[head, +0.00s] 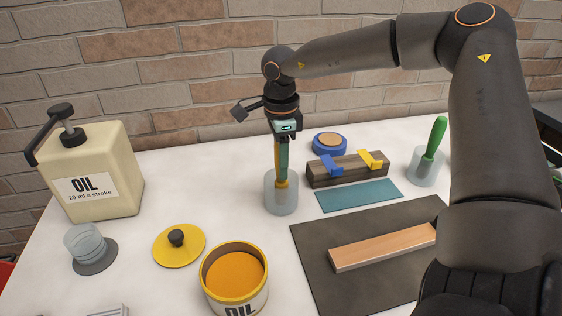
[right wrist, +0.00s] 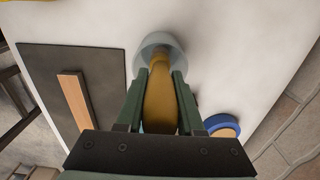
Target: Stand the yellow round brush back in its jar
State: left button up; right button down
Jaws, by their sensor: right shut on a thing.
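The yellow round brush (head: 281,187) is upright, with its lower part inside a translucent jar (head: 282,204) on the white table. My right gripper (head: 281,172) is above the jar, pointing down, and is shut on the brush's handle. In the right wrist view the yellow brush (right wrist: 160,95) lies between the two green fingers (right wrist: 158,88), and the jar's rim (right wrist: 150,42) shows around its far end. Whether the brush touches the jar's bottom cannot be told. My left gripper is not in view.
An oil can (head: 95,170), glass cup (head: 84,243), yellow lid (head: 179,245) and open oil tin (head: 235,280) stand left and front. A wooden block with clips (head: 346,172), a green-handled brush in another jar (head: 428,165) and a dark mat with a wood strip (head: 320,278) lie right.

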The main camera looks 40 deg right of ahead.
jog(key=shift+f, duration=0.15)
jog(key=c, duration=0.5)
grip_release()
jog(key=shift+c, duration=0.2)
notch_tip(320, 180, up, 12)
jog(key=shift+r, duration=0.2)
